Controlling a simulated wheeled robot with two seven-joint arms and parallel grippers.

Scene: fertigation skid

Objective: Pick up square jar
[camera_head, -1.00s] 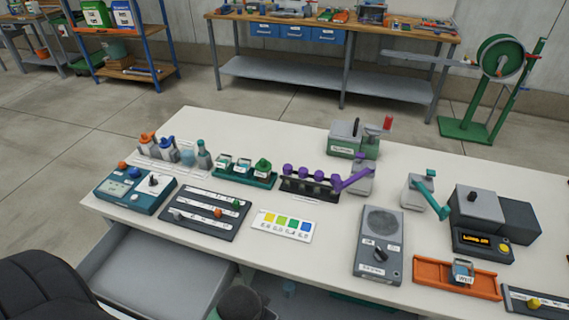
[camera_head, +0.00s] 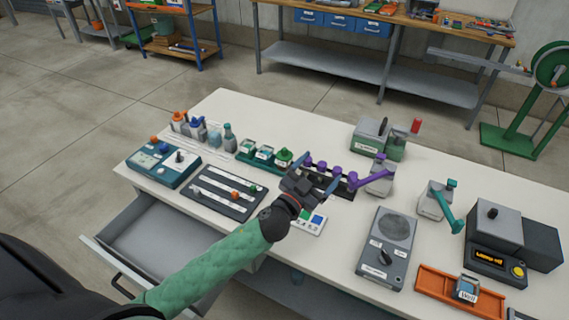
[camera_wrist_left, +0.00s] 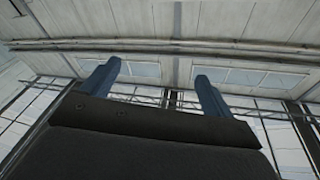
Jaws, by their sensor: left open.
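Several small jars stand in a green rack on the table in the head view: two pale, boxy, labelled ones, a left jar (camera_head: 246,147) and a middle jar (camera_head: 264,153), and a green-topped jar (camera_head: 284,157). Which is the square jar is not certain; a boxy labelled container (camera_head: 466,288) also sits in the orange tray at the right. My left gripper (camera_head: 312,176) is open and empty, to the right of the rack, above the purple-knobbed stand and colour card. The left wrist view shows its two blue fingers (camera_wrist_left: 155,78) apart, facing wall and windows. My right gripper is not in view.
A purple-knobbed stand (camera_head: 343,179) and colour card (camera_head: 309,221) lie under or beside my gripper. Bottles (camera_head: 229,138), a slotted panel (camera_head: 222,192) and a grey scale-like device (camera_head: 387,244) stand nearby. An open drawer (camera_head: 155,233) juts from the table front.

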